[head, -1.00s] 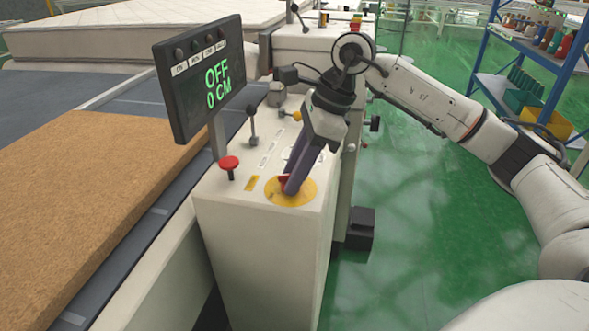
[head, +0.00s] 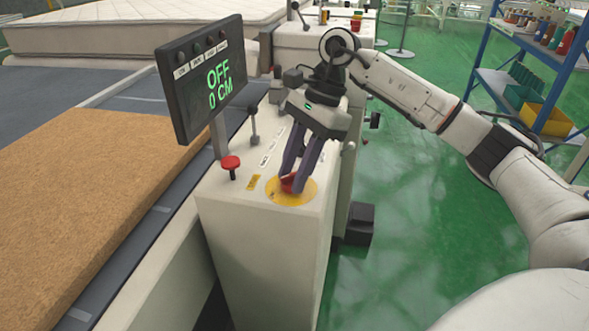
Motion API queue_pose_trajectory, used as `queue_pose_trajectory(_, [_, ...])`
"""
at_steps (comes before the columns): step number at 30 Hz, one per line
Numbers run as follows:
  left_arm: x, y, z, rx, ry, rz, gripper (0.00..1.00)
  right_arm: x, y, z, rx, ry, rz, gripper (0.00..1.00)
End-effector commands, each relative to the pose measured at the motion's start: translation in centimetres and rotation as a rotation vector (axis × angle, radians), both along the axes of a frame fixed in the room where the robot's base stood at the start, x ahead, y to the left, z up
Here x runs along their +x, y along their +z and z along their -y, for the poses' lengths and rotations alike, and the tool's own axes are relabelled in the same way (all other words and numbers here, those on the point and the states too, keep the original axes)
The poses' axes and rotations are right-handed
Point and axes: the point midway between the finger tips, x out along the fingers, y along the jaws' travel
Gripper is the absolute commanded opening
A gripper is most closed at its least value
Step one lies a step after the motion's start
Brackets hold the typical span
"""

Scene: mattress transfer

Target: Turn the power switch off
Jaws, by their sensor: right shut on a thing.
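The power switch (head: 289,184) is a red knob on a round yellow plate (head: 291,197), on top of a white control cabinet (head: 262,260). My right gripper (head: 292,181) points down at it from above, its two dark fingers shut on the red knob, one on each side. The fingers hide part of the knob. A black display (head: 205,80) on a post beside it reads OFF and 0 CM in green. My left gripper is not in view.
A red mushroom button (head: 230,163) and a black lever (head: 254,127) stand on the cabinet left of my fingers. A brown mattress slab (head: 90,200) lies on the conveyor at left. A blue shelf (head: 520,75) stands at right over open green floor.

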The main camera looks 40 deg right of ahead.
Motion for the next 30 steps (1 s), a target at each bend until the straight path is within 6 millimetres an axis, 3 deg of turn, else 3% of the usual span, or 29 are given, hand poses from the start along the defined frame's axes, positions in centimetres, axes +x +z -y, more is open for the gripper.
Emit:
queue_pose_trajectory(8, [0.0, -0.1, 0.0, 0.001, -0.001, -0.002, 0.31, 0.0, 0.0, 0.0, 0.000, 0.003, 0.001, 0.07])
queue_pose_trajectory(9, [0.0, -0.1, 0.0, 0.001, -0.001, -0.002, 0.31, 0.0, 0.0, 0.0, 0.000, 0.003, 0.001, 0.35])
queue_pose_trajectory(12, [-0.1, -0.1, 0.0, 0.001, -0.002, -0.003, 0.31, 0.0, 0.0, 0.0, 0.000, 0.002, 0.001, 0.47])
queue_pose_trajectory(22, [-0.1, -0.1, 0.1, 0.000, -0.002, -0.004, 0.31, 0.0, 0.4, 0.1, 0.000, 0.000, 0.002, 0.47])
queue_pose_trajectory(30, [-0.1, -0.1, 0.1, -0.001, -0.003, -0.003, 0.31, 0.0, 4.6, 1.8, 0.001, -0.002, 0.005, 0.47])
